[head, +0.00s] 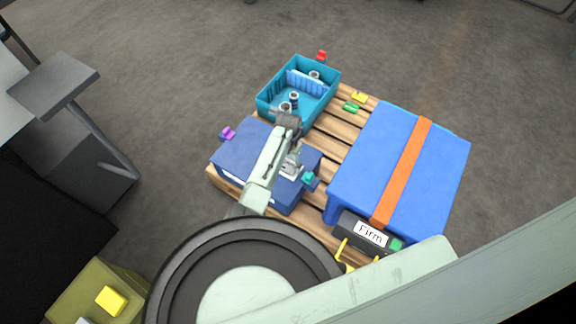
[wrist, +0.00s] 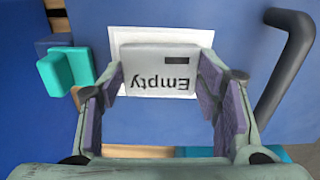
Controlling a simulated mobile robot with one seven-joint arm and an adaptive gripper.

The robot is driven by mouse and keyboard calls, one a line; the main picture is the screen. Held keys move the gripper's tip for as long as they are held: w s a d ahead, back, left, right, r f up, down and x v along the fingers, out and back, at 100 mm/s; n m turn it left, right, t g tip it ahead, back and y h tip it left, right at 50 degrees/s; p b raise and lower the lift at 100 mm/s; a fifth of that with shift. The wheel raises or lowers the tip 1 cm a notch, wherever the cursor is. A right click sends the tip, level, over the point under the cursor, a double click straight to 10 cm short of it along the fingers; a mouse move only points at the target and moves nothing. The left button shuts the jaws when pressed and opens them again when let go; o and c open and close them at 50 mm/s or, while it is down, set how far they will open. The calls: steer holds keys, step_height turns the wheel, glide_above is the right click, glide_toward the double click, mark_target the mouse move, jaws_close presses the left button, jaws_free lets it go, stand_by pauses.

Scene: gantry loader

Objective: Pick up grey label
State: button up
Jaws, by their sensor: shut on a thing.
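The grey label (wrist: 158,70) reads "Empty", upside down in the wrist view. My gripper (wrist: 160,82) is shut on the label, with one finger pad at each side edge. In the head view my gripper (head: 291,168) is at the near right side of the dark blue box (head: 245,148), and the label is small there and partly hidden by the arm.
A dark handle (wrist: 286,66) and a teal clip (wrist: 64,70) flank the label. A teal bin (head: 300,82) with parts stands behind on the wooden pallet (head: 338,128). A large blue case (head: 385,150) with an orange strap and a "Firm" label (head: 371,234) stand to the right.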

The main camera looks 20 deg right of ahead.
steer(key=shift+r, duration=0.1)
step_height(320, 180, up, 9)
step_height(320, 180, up, 5)
steer(key=p, duration=0.5)
glide_above(288, 166)
stand_by(0.5)
